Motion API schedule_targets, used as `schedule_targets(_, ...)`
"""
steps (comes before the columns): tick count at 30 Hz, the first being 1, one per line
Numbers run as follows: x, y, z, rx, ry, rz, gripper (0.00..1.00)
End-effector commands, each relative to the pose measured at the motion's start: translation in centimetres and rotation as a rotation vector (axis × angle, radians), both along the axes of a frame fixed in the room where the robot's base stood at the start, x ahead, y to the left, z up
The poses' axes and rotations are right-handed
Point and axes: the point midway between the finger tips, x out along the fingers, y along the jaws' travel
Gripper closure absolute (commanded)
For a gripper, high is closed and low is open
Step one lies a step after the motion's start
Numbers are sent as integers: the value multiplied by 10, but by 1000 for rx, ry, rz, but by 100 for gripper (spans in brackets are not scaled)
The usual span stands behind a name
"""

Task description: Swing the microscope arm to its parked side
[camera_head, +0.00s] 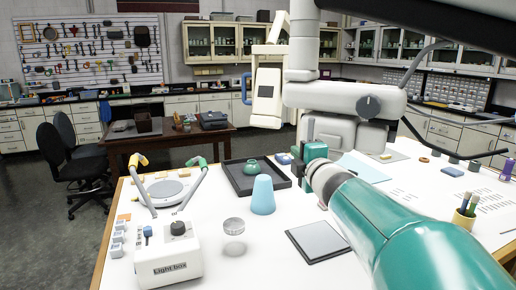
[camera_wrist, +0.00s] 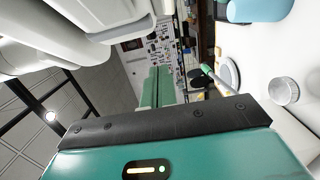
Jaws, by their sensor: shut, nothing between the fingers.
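The microscope arm (camera_head: 335,95) is a thick white boom with a dark knob, hanging over the right-centre of the white table in the head view. A white upright column (camera_head: 302,45) rises at its left end. A pale head with a dark panel and a blue handle (camera_head: 246,88) hangs to the left of it. White rounded parts (camera_wrist: 60,45) fill the upper left of the wrist view, close to my gripper. My gripper (camera_wrist: 157,86) is teal, shut and empty. In the head view it is below the boom, its tips partly hidden; contact cannot be told.
A brush cup (camera_head: 464,218) stands at the right.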

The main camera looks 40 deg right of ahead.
Motion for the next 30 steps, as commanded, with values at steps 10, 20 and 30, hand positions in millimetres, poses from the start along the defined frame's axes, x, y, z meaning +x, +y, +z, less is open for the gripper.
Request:
schedule_targets(10, 14, -36, -1, 2, 1, -2, 100)
schedule_targets(20, 15, -37, 0, 2, -1, -1, 100)
schedule_targets(30, 24, -48, 2, 2, 1, -18, 100)
